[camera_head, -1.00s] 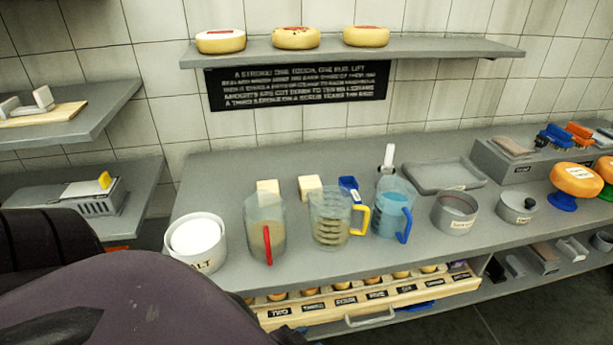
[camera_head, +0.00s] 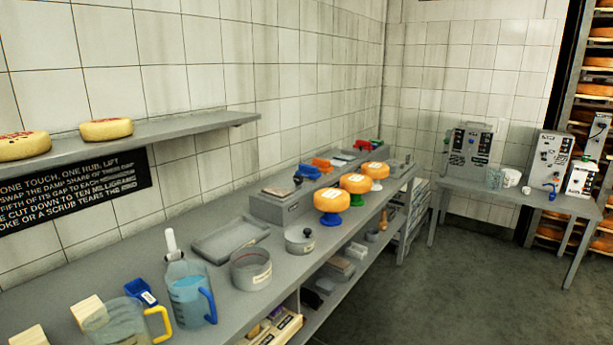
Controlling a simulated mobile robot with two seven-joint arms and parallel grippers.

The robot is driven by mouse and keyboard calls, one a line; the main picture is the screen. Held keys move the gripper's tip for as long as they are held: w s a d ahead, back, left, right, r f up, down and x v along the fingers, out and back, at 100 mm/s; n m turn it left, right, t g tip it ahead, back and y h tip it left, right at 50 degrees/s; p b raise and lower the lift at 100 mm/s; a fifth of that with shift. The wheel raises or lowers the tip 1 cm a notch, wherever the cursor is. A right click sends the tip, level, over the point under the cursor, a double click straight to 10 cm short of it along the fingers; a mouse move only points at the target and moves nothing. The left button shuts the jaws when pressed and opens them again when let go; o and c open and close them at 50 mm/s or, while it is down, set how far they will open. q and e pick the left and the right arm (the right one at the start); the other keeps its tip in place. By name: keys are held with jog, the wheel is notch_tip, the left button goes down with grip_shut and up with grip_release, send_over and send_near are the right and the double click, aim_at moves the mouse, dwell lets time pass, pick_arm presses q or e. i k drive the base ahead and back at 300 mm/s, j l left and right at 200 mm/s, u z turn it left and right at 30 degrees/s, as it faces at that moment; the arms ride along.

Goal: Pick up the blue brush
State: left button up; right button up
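A small blue object (camera_head: 309,171), which looks like the blue brush, sits on the raised grey ledge at the back of the bench, in the middle of the head view. An orange object of similar size (camera_head: 322,164) lies just behind it, and a red one (camera_head: 363,145) lies further along. They are too small to make out bristles clearly. Neither of my grippers is in view.
The grey bench (camera_head: 224,289) holds a blue-handled jug (camera_head: 188,299), a yellow-handled jug (camera_head: 115,325), a tray (camera_head: 230,240), a pot (camera_head: 251,270) and orange cheeses on stands (camera_head: 332,199). A table with machines (camera_head: 520,198) stands right. The floor (camera_head: 430,290) before the bench is clear.

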aim_at(310, 172)
jog(key=i+l, duration=0.4)
jog(key=i, duration=0.15)
jog(key=i+l, duration=0.45)
jog(key=i+l+z, duration=0.1)
jog(key=i+l, duration=0.3)
jog(key=i, duration=0.2)
jog(key=i+l, duration=0.4)
jog(key=i, duration=0.15)
jog(key=i+l, duration=0.35)
jog(key=i, duration=0.15)
jog(key=l+z, duration=0.05)
